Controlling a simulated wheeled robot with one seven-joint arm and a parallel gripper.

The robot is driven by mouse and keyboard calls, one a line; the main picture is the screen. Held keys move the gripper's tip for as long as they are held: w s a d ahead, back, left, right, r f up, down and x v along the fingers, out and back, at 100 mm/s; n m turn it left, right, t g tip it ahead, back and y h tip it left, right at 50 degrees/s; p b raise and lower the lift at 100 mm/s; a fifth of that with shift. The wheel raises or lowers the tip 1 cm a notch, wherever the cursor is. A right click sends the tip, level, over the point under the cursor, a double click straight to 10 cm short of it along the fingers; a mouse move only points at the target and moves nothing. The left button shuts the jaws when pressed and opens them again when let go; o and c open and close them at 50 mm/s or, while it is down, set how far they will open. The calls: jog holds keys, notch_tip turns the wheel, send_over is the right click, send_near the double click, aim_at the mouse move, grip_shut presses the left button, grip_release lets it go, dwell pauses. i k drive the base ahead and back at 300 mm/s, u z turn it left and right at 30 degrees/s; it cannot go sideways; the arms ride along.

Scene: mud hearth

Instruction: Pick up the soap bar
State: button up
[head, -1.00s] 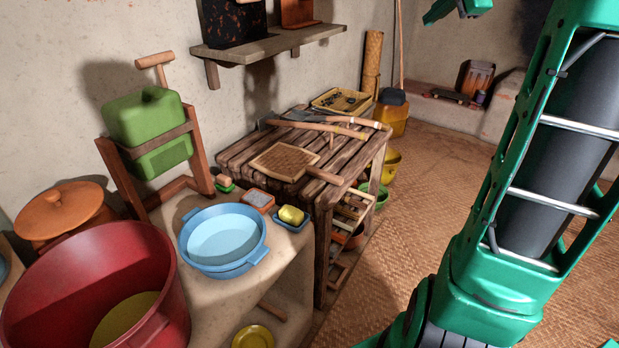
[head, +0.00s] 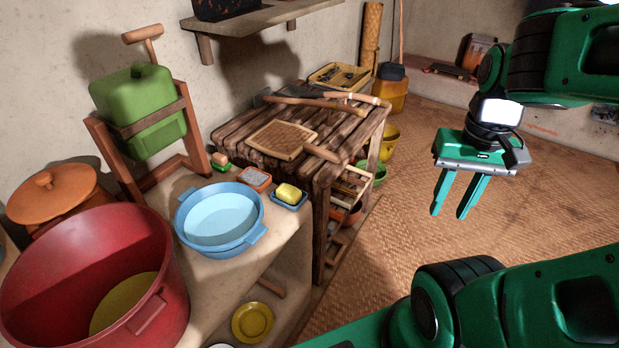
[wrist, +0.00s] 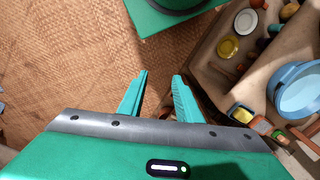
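The yellow soap bar (head: 289,193) lies in a small blue dish (head: 291,204) on the pale ledge, between the blue basin and the slatted wooden table. In the wrist view the soap bar (wrist: 242,115) shows at the right, in its dish. My gripper (head: 450,213) hangs over the woven floor, well to the right of the soap and apart from it. In the wrist view my gripper (wrist: 160,82) has its two green fingers spread, with nothing between them.
A light blue basin (head: 218,216) stands left of the soap, and an orange tray (head: 255,178) lies just behind it. The slatted table (head: 235,130) rises close behind and right, holding a woven paddle (head: 282,140). The floor (head: 430,250) on the right is clear.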

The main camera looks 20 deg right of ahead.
aim_at(289, 195)
jog(key=z, duration=1)
jog(key=k, duration=0.7)
jog(key=u, duration=0.5)
jog(key=i, duration=1)
